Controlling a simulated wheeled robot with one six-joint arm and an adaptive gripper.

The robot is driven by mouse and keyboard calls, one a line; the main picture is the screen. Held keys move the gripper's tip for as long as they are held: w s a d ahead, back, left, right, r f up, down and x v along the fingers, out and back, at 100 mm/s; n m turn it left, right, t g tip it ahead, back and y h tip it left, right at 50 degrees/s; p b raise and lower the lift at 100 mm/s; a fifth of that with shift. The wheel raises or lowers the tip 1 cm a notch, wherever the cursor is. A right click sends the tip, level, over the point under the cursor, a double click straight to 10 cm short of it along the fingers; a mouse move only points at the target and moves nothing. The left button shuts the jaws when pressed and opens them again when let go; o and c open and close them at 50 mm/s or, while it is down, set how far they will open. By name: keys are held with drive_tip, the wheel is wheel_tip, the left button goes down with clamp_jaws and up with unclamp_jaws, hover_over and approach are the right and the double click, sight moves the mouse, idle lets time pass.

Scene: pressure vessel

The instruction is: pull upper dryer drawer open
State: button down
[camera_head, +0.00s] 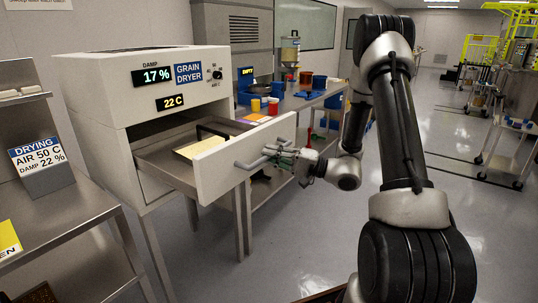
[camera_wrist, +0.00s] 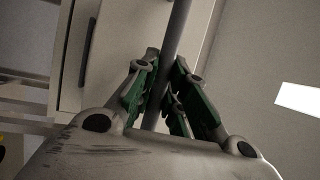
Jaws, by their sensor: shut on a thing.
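The grain dryer (camera_head: 130,85) is a white cabinet at the left in the head view, with lit displays. Its drawer (camera_head: 230,163) is pulled well out, and a cream-coloured item (camera_head: 200,147) lies inside. The grey bar handle (camera_head: 250,164) is on the drawer's white front. My gripper (camera_head: 285,156) is at that handle, shut around the bar. In the wrist view the green-padded fingers (camera_wrist: 165,95) sit on both sides of the grey bar (camera_wrist: 175,40). The exact finger contact is partly hidden in the head view.
A steel bench (camera_head: 310,102) with blue bins and cups stands behind the drawer. A steel table (camera_head: 50,225) with a drying sign (camera_head: 38,153) is at the left. The grey floor (camera_head: 300,240) in front of the drawer is clear.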

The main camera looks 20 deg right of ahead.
drive_tip(key=c, duration=1.5)
unclamp_jaws()
drive_tip(key=shift+o, duration=0.2)
drive_tip(key=shift+d, duration=0.1)
drive_tip(key=v, duration=1.2)
